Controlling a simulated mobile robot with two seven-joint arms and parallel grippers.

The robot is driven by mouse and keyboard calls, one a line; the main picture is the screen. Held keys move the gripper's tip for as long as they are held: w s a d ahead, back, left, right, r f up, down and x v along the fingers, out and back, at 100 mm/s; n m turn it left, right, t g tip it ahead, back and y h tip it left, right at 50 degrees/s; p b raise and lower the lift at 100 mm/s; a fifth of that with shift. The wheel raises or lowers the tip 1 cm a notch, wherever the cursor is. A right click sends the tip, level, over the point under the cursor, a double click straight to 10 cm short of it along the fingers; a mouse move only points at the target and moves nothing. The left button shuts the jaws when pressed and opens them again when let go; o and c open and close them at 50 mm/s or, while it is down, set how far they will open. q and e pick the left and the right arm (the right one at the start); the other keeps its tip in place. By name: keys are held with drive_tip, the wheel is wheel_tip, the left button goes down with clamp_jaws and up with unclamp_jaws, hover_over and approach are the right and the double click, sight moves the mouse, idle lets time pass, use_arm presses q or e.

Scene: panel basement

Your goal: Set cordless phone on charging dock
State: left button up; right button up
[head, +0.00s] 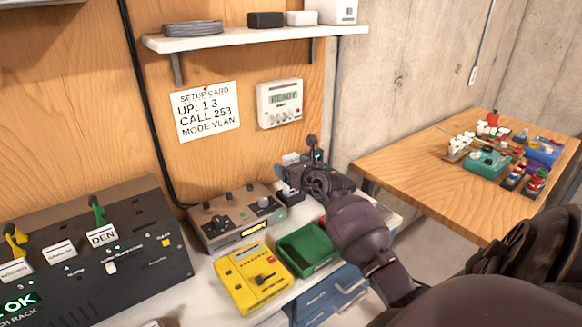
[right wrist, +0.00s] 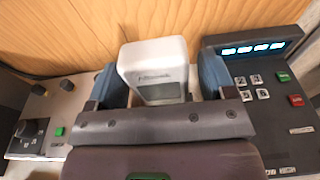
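The white cordless phone (right wrist: 157,68) has a small grey screen and stands in the right wrist view between the two fingers of my right gripper (right wrist: 162,85). The fingers are apart on both sides of it, with a narrow gap on its right. In the head view the phone (head: 290,158) shows only as a small white top beside my right gripper (head: 298,174). A small black dock (head: 289,195) is just below it. The gripper hides whether the phone's foot rests in the dock. My left gripper is not in view.
A grey control box (head: 232,217), a yellow device (head: 252,277) and a green tray (head: 305,249) crowd the bench. A keypad unit with a lit blue display (right wrist: 265,85) stands close on the right. A shelf (head: 255,38) hangs above. A wooden table (head: 410,170) is at right.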

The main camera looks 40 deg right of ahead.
drive_tip(key=v, duration=1.2)
idle(0.4)
